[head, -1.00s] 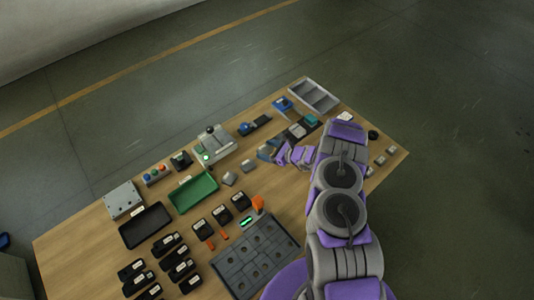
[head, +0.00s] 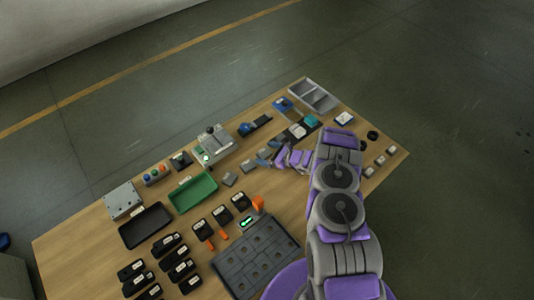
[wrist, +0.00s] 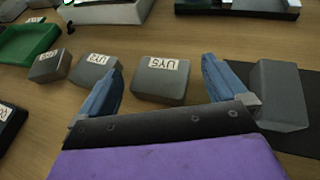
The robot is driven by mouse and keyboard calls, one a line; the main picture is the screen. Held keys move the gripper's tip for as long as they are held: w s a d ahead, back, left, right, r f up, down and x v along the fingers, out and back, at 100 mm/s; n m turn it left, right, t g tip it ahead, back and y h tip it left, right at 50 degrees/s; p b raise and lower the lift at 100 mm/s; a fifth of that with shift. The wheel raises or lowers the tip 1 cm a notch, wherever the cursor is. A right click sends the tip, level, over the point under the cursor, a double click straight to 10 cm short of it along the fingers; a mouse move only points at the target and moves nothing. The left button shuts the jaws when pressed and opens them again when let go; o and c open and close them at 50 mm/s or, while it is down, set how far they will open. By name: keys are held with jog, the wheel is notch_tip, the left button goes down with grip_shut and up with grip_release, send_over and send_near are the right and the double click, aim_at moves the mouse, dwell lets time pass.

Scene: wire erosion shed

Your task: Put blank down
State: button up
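My gripper (wrist: 160,95) is open, its two blue fingers wide apart, low over the table. A grey blank with a white label reading "UYS" (wrist: 158,88) lies on the wood ahead of the gap between the fingers, and neither finger visibly touches it. A second labelled grey blank (wrist: 92,68) is partly hidden by the left finger. A third (wrist: 50,66) lies farther left. Another grey block (wrist: 282,92) lies by the right finger on a dark mat (wrist: 308,140); contact there cannot be told. In the head view my gripper (head: 270,155) is small and partly hidden.
A green tray (head: 193,192) and a black tray (head: 147,226) lie left. A grey machine (head: 212,146) stands at the back edge. A grey divided bin (head: 314,96) is at the far corner. A grey holed plate (head: 257,258) lies in front. Small blocks (head: 380,160) sit right of my arm.

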jog(key=shift+d, duration=0.1)
jog(key=v, duration=1)
jog(key=shift+s+d+r+p, duration=0.15)
jog(key=shift+d+r+p, duration=0.05)
jog(key=shift+d+p, duration=0.15)
jog(key=shift+s+d+r, duration=0.15)
jog(key=shift+s+d, duration=0.25)
jog(key=s+a+r+n+g+y, duration=0.1)
jog(key=s+a+r+n+g, duration=0.25)
jog(key=r, duration=0.55)
jog(key=s+a+r+n+g+y, duration=0.1)
jog(key=s+a+r+n, duration=0.1)
jog(key=a+r+n, duration=0.5)
jog(key=s+a+r+n+g, duration=0.1)
jog(key=s+a+r+g, duration=0.25)
jog(key=r, duration=0.65)
jog(key=s+d+r+n+g+h, duration=0.1)
jog(key=s+r+n+g+h, duration=0.15)
jog(key=s+r+n, duration=0.5)
jog(key=s+r+n+g+h, duration=0.1)
jog(key=s+r+n+h, duration=0.2)
jog(key=s, duration=0.8)
jog(key=s+d+r+n+t+h, duration=0.2)
jog(key=s+d+r+h, duration=0.2)
jog(key=s+d+h, duration=0.4)
jog(key=s+d, duration=0.6)
jog(key=s, duration=0.1)
jog(key=shift+s+r+n, duration=0.2)
jog(key=shift+s+n, duration=0.1)
jog(key=shift+s, duration=0.1)
